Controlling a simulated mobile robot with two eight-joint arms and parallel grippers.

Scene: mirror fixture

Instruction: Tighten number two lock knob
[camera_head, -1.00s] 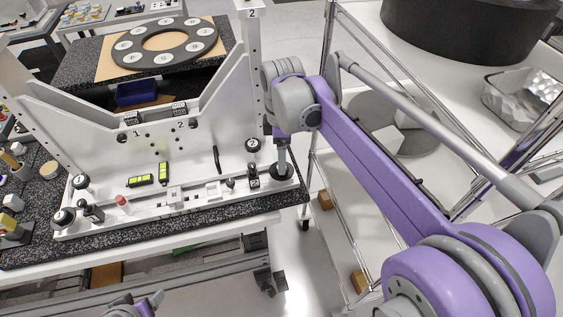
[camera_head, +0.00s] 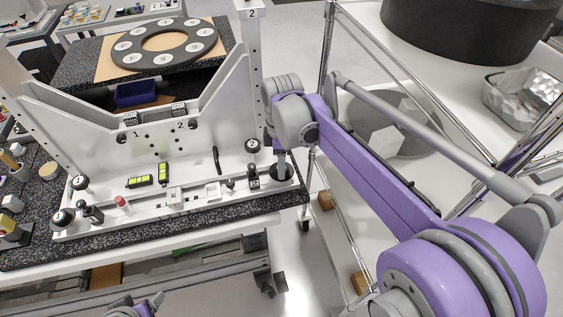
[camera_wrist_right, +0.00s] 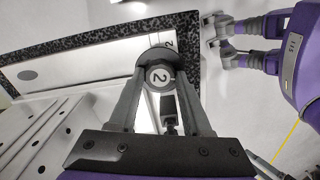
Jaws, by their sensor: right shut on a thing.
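The number two lock knob (camera_wrist_right: 158,76) is a round dark knob with a pale "2" face, low at the right end of the white fixture (camera_head: 215,170). In the right wrist view my right gripper (camera_wrist_right: 156,62) is shut on it, with a finger on each side and the face visible between them. In the head view the right gripper (camera_head: 282,168) points down at that end and mostly covers the knob. My left gripper (camera_head: 135,303) is at the bottom edge, away from the fixture; its fingers look parted, and it also shows in the right wrist view (camera_wrist_right: 209,30).
Another knob marked 2 (camera_head: 252,145) stands just behind the gripped one. Knobs marked 1 (camera_head: 81,182) are at the left end. A wire-frame cart (camera_head: 335,215) stands close on the right.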

